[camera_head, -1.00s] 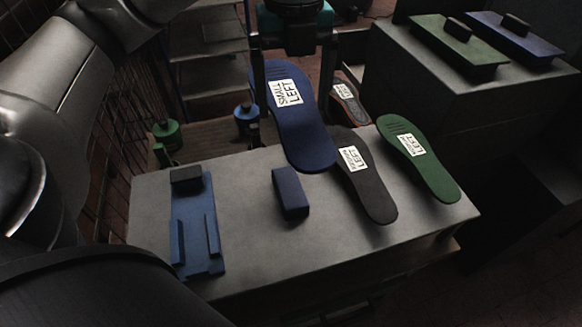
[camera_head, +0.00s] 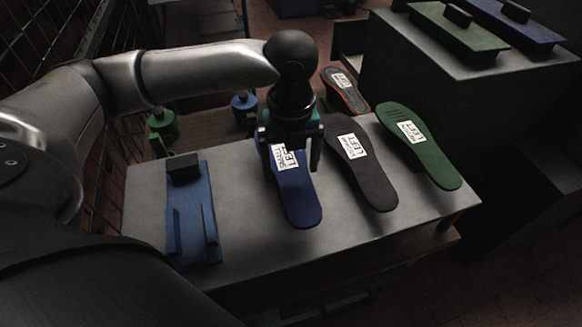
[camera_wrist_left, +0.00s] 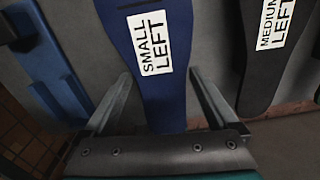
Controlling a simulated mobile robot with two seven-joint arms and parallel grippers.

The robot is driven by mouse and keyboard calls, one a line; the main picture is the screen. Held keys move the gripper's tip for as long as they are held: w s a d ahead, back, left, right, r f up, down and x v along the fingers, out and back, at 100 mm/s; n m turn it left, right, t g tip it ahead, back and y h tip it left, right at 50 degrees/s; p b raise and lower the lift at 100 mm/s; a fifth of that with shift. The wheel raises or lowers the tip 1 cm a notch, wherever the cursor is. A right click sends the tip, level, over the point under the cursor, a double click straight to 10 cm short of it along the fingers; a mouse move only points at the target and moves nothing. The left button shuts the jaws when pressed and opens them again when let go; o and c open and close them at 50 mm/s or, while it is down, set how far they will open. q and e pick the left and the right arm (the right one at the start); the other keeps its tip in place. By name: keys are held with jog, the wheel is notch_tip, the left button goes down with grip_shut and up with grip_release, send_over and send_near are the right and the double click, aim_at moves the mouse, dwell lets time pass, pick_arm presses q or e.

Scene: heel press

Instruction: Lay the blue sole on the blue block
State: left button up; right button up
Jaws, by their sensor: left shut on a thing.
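The blue sole (camera_head: 297,203), with a white SMALL LEFT label, lies over the middle of the grey table, its front end toward the near side. In the left wrist view the sole (camera_wrist_left: 165,100) passes between my fingers. My left gripper (camera_head: 290,156) is over the sole's far part, with one finger at each side edge, shut on it; the wrist view shows the fingers too (camera_wrist_left: 160,76). My right gripper is not in view.
A blue jig with rails (camera_head: 192,215) stands at the table's left. A black sole (camera_head: 372,180) and a green sole (camera_head: 435,165) lie close on the right. Another dark sole (camera_head: 350,98) lies behind. Green (camera_head: 162,124) and blue (camera_head: 244,105) cylinders stand behind the table.

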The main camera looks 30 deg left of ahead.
aim_at(291, 171)
pick_arm(q)
jog(key=shift+f, duration=0.8)
jog(key=shift+f, duration=0.2)
jog(key=o, duration=1.1)
jog(key=shift+r, duration=0.1)
notch_tip(291, 171, up, 12)
jog(key=shift+r, duration=0.1)
